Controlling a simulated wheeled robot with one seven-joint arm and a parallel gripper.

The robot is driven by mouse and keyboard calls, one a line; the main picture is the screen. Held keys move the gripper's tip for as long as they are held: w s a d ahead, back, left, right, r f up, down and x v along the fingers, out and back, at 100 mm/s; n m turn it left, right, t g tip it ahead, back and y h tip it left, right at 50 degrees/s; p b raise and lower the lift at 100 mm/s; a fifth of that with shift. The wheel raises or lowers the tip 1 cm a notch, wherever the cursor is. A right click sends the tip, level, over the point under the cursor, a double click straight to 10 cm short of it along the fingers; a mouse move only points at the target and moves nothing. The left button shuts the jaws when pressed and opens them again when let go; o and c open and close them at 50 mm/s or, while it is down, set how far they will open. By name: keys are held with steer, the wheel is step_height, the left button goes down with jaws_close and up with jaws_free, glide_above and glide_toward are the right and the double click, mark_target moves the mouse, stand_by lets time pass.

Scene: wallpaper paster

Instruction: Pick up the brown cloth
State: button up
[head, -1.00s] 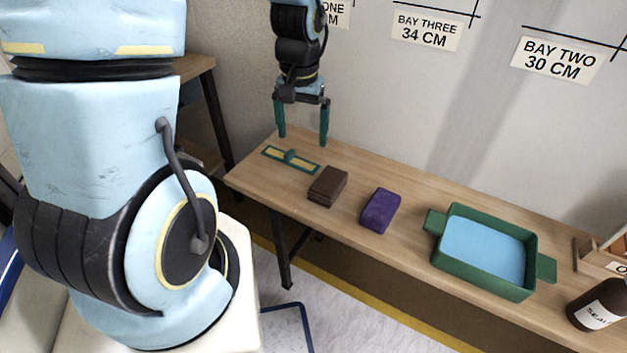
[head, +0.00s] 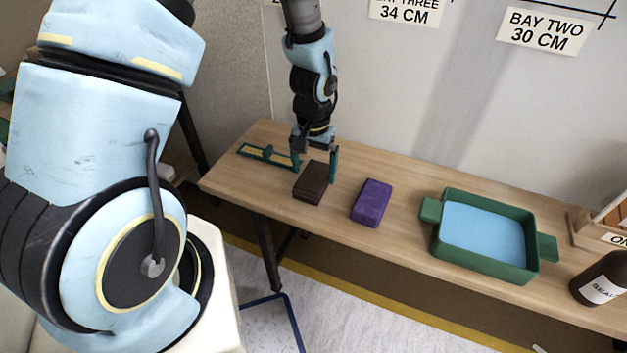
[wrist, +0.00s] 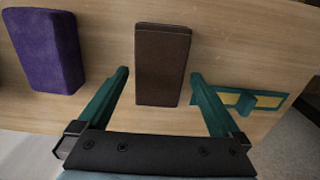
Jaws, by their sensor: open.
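The brown cloth (head: 310,183) is a folded dark brown block lying on the wooden table. In the wrist view the brown cloth (wrist: 162,62) lies ahead of and between the two green fingers. My gripper (head: 314,174) is open and empty, just behind and above the cloth in the head view. In the wrist view my gripper (wrist: 159,82) has one finger on each side of the cloth's near end, with a gap on both sides. I cannot tell the exact height of the fingertips above the table.
A purple folded cloth (head: 372,203) lies right of the brown one. A green and yellow tool (head: 264,154) lies to its left. A green tray (head: 440,249) with blue inside and a dark bottle (head: 603,278) stand farther right. The table (head: 410,192) is bare between them.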

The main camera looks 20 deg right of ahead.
steer(key=shift+f, duration=1.3)
steer(key=shift+c, duration=0.4)
steer(key=c, duration=1.1)
